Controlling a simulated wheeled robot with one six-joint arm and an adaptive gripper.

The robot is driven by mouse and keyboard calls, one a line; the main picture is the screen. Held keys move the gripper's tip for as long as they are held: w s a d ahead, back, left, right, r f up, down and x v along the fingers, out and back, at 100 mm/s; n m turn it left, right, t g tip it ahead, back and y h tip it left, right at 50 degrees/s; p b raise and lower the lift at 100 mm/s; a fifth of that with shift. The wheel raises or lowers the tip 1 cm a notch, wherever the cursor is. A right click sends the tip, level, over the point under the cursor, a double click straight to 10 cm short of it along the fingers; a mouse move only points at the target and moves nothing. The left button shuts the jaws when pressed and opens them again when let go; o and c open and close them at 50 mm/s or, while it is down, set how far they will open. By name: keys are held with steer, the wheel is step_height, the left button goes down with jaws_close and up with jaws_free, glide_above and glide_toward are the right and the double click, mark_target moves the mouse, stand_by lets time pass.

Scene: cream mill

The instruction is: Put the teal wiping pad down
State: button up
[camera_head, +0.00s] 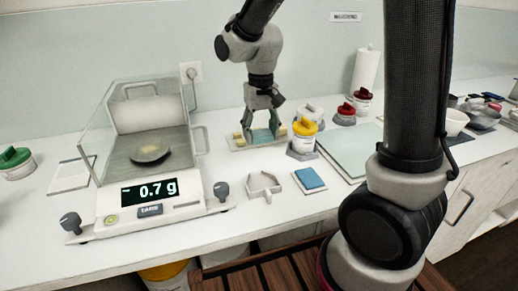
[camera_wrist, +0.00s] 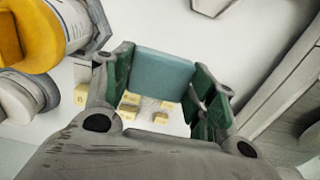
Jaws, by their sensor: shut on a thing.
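The teal wiping pad (camera_wrist: 163,73) is between the green-lined fingers of my gripper (camera_wrist: 160,88) in the wrist view. My gripper is shut on it. In the head view my gripper (camera_head: 262,132) points down over a shallow tray (camera_head: 235,145) at the back of the counter. The pad is small there, and I cannot tell whether it touches the surface below. Several yellowish blocks (camera_wrist: 130,99) show beyond the pad in the wrist view.
A blue pad (camera_head: 309,178) lies on a small white holder in front. A pale green mat (camera_head: 350,148) lies farther right.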

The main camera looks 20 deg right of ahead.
mark_target(261, 158)
steer(key=shift+f, duration=3)
steer(key=shift+f, duration=0.15)
steer(key=o, duration=1)
step_height(261, 158, up, 12)
steer(key=shift+r, duration=0.25)
steer(key=s+d+r+t, duration=0.1)
steer(key=s+d+r, duration=0.1)
steer(key=s+d, duration=0.3)
steer(key=s+d+r+t, duration=0.1)
steer(key=s+d+r, duration=0.1)
steer(key=s+d, duration=0.3)
steer(key=s+d+r+t, duration=0.2)
steer(key=s+d, duration=0.3)
steer(key=s, duration=0.4)
steer(key=shift+r, duration=0.3)
